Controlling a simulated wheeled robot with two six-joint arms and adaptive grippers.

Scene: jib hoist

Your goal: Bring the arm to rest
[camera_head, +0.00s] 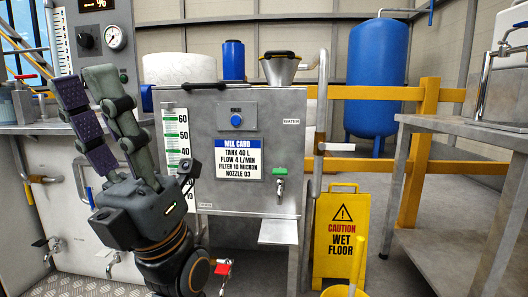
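My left gripper (86,80) is in the left half of the head view, with its fingers pointing up. Its two dark fingers stand apart with a gap between them, and nothing shows in the gap. The gripper is in front of the grey mixing tank cabinet (270,180) and the wall panel at the left, and hides part of both. I cannot tell whether it touches anything. My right gripper is not in view.
The tank carries a mix card (238,163), a funnel (280,68) and a tap (280,186). A yellow wet-floor sign (341,235) stands right of it, near a yellow railing (425,120). A grey table (468,130) is at the right. A blue tank (377,75) stands behind.

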